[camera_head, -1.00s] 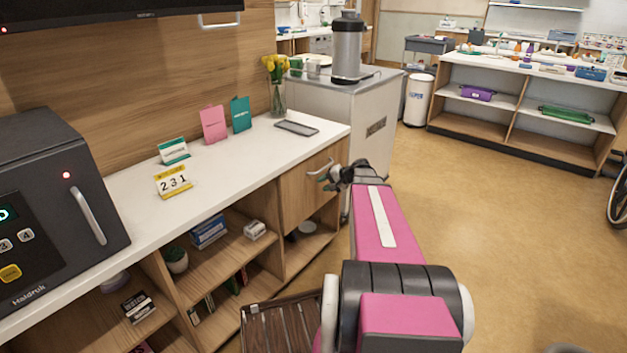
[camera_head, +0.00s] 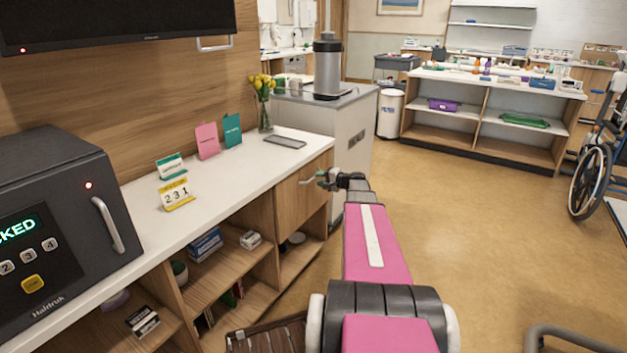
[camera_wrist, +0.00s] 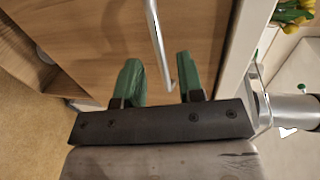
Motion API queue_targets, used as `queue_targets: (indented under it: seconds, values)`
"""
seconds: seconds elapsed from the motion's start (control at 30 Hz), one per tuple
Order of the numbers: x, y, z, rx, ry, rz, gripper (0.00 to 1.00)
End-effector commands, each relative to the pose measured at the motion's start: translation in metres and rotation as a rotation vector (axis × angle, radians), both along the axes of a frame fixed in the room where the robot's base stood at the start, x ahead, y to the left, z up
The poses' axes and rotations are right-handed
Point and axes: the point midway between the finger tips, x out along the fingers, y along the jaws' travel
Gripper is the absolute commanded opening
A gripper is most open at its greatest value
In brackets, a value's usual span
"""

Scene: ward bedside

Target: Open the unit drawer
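The unit drawer (camera_head: 298,208) is a wooden front at the right end of the long bedside unit, and it looks closed. Its silver bar handle (camera_head: 309,180) also shows in the wrist view (camera_wrist: 158,35). My gripper (camera_head: 326,180) is at the handle, just in front of the drawer front. In the wrist view my gripper (camera_wrist: 159,65) has its two green fingers apart, with the lower end of the handle between them in the picture. A gap shows on each side of the bar. Whether the fingers reach past the bar in depth, I cannot tell.
A white counter (camera_head: 232,160) tops the unit, with a flower vase (camera_head: 265,110), cards and a dark safe (camera_head: 60,220). Open shelves lie below. A grey cabinet (camera_head: 350,125) stands beyond the drawer. A wheelchair (camera_head: 592,175) is at right.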

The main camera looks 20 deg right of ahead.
Motion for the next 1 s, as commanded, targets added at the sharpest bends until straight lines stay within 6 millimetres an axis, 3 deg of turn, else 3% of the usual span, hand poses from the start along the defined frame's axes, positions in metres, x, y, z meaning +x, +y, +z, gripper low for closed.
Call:
queue_targets:
  seconds: [0.23,0.67,0.77,1.0]
  values:
    - [0.025,0.019,-0.007,0.000,0.000,0.001,0.35]
    - [0.030,0.024,-0.008,0.000,0.000,0.000,0.35]
    - [0.030,0.024,-0.008,0.000,0.000,0.000,0.03]
    - [0.029,0.023,-0.008,0.000,0.000,0.000,0.00]
